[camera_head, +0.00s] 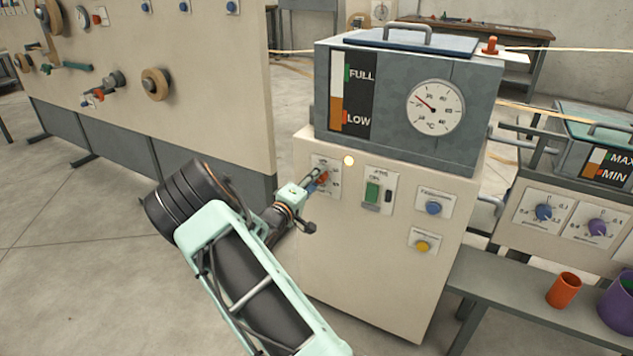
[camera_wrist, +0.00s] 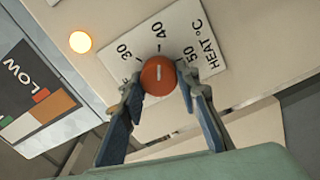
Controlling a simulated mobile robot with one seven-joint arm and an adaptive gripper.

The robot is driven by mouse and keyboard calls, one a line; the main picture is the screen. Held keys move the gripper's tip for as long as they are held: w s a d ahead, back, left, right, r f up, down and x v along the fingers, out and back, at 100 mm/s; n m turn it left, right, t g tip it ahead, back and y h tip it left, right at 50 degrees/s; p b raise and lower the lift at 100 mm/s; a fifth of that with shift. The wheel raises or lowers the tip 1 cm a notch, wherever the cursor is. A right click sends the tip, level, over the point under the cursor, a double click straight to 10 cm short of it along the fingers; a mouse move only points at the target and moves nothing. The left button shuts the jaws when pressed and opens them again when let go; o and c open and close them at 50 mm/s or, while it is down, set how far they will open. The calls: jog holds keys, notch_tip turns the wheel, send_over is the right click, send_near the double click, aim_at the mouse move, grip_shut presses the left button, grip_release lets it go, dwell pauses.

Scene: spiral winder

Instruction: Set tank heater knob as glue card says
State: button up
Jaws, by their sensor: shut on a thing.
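The heater knob (camera_wrist: 158,76) is a round orange-red knob with a white line. Its plate (camera_wrist: 203,22) reads HEAT °C, with 30, 40 and 50 around the knob. The white line points up in the wrist view, toward 40. My gripper (camera_wrist: 160,82) has one finger on each side of the knob and is shut on it. In the head view my gripper (camera_head: 314,184) reaches the plate on the front of the cream tank cabinet (camera_head: 375,265), partly hiding the knob (camera_head: 322,177). The tank (camera_head: 470,140) carries a round °C gauge (camera_head: 435,107). I see no readable glue card.
A lit lamp (camera_head: 348,160) sits beside the heater plate. A green switch (camera_head: 373,192), a blue button (camera_head: 433,207) and a yellow button (camera_head: 422,246) are to the right. A grey bench (camera_head: 500,285) with an orange cup (camera_head: 564,291) stands at right. Floor at left is clear.

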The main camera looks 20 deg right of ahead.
jog(key=shift+a, duration=0.1)
dwell(0.3)
jog(key=o, duration=1.2)
jog(key=shift+c, duration=0.2)
jog(key=v, duration=1.2)
